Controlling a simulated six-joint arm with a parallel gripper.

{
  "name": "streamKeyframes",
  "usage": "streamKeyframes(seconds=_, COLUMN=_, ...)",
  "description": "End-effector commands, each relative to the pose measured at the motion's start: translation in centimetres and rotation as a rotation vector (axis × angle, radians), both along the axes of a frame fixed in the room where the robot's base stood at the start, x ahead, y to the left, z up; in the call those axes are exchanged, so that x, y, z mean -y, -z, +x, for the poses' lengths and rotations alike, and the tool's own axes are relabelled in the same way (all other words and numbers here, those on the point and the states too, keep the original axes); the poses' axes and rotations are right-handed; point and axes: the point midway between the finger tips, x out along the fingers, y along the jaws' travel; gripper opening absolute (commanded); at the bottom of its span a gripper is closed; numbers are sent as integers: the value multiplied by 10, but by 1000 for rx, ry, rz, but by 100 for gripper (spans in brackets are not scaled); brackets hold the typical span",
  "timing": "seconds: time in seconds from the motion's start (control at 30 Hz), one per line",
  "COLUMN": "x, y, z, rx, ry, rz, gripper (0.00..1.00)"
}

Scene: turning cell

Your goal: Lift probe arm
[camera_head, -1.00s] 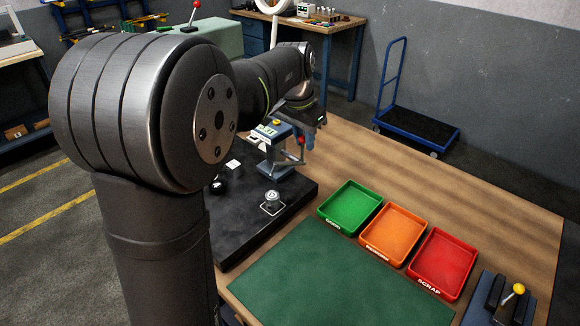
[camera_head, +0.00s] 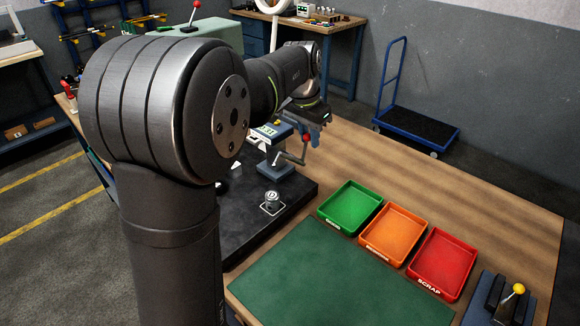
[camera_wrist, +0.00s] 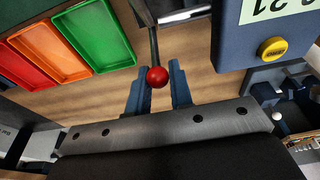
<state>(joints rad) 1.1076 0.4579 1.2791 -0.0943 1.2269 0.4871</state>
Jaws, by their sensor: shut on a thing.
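The blue gauge (camera_head: 271,134) with a pale green display stands at the back of the black base plate (camera_head: 240,222). In the wrist view its housing (camera_wrist: 262,28) fills the upper right, with a yellow button. The probe arm's lever (camera_wrist: 150,38) ends in a red ball knob (camera_wrist: 157,77). The knob also shows in the head view (camera_head: 306,138), to the right of the gauge. My gripper (camera_wrist: 157,82) has its blue fingers on either side of the knob and is shut on it. In the head view my gripper (camera_head: 314,137) is partly hidden.
Green (camera_head: 350,207), orange (camera_head: 393,234) and red (camera_head: 441,264) trays stand to the right. A green mat (camera_head: 325,275) lies in front. A small round metal part (camera_head: 271,197) sits on the black plate. A lever fixture (camera_head: 510,298) stands at the front right corner.

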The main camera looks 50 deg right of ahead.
Motion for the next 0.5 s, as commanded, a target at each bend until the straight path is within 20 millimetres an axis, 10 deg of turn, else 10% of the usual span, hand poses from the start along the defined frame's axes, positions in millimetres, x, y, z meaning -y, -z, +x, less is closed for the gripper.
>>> streamKeyframes(seconds=0.13, x=0, y=0, z=0, rx=0, ry=0, rz=-1, gripper=31)
streamKeyframes(seconds=0.5, x=0, y=-6, z=0, rx=0, ry=0, rz=-1, gripper=31)
